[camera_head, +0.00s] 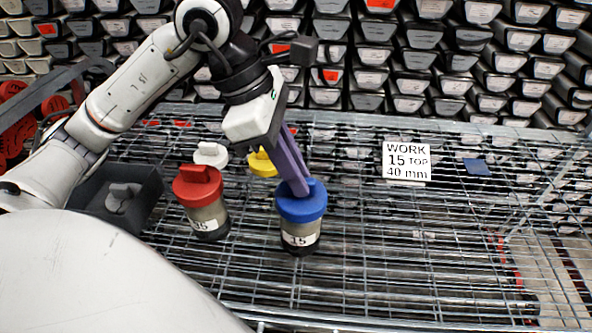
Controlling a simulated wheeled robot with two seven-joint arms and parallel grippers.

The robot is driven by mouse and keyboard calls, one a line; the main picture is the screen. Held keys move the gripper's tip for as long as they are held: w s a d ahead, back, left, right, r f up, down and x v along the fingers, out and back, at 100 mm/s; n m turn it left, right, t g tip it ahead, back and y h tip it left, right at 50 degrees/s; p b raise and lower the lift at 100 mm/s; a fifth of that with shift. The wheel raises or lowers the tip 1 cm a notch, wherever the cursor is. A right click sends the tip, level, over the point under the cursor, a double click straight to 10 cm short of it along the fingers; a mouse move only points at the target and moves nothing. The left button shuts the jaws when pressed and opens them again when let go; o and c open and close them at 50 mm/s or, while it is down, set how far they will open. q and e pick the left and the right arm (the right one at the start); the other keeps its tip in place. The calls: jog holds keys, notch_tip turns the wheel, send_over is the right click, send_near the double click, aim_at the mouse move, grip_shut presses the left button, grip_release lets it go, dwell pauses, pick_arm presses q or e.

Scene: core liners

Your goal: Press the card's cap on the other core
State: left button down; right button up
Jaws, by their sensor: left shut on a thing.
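A white card (407,161) on the wire shelf reads "WORK 15 TOP 40 mm". A small dark blue patch (477,167) lies to its right. My left gripper (301,188) has purple fingers pointing down and is shut on the blue cap (301,207). The blue cap is on top of an upright core (300,236) whose label ends in 5. I cannot tell how deep the cap sits. To the left, another upright core (209,219) wears a red cap (198,187); its label also ends in 5. My right gripper is not in view.
A white cap (211,154) and a yellow cap (262,164), partly hidden by my arm, sit behind the cores. A dark box (150,188) with a grey cap (123,198) stands at the left. Racked core trays fill the back. The right shelf is mostly clear.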

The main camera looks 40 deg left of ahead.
pick_arm(q)
jog(key=c, duration=1.2)
grip_release()
jog(key=shift+r, duration=0.1)
jog(key=shift+r+p, duration=2.8)
jog(key=shift+r, duration=0.65)
jog(key=shift+s+f, duration=0.1)
